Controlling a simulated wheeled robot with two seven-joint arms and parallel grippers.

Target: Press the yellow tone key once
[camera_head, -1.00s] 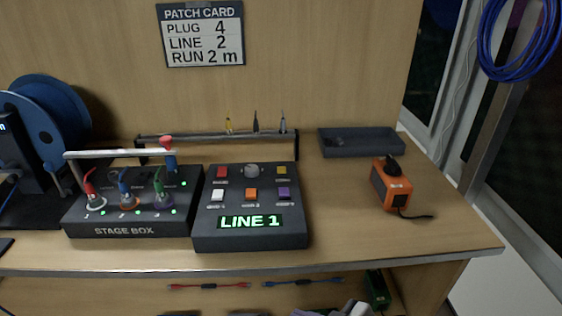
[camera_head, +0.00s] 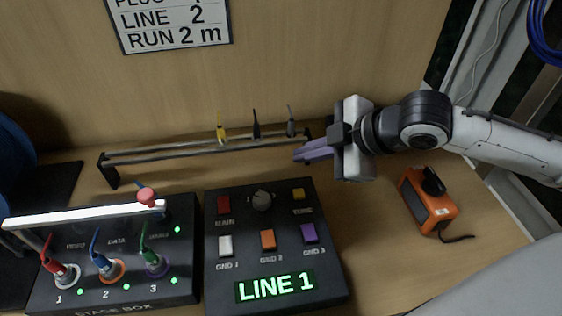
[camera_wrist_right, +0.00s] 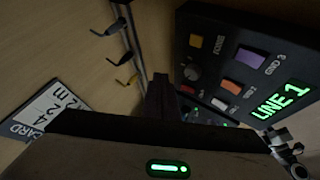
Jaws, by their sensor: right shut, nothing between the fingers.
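The yellow tone key (camera_head: 298,194) is a small square key at the top right of the dark control box (camera_head: 322,268). It also shows in the right wrist view (camera_wrist_right: 196,41), at the box's near corner. The box's display (camera_head: 275,286) reads LINE 1 in green. My right gripper (camera_head: 300,153) is shut and empty. Its purple-grey fingers point left, above and behind the yellow key, apart from it, near the right end of the rack. My left gripper is not in view.
A red key (camera_head: 223,204), a knob (camera_head: 261,200), and white (camera_head: 225,246), orange (camera_head: 267,239) and purple (camera_head: 309,233) keys share the box. The stage box (camera_head: 190,255) stands left. An orange device (camera_head: 428,203) sits right.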

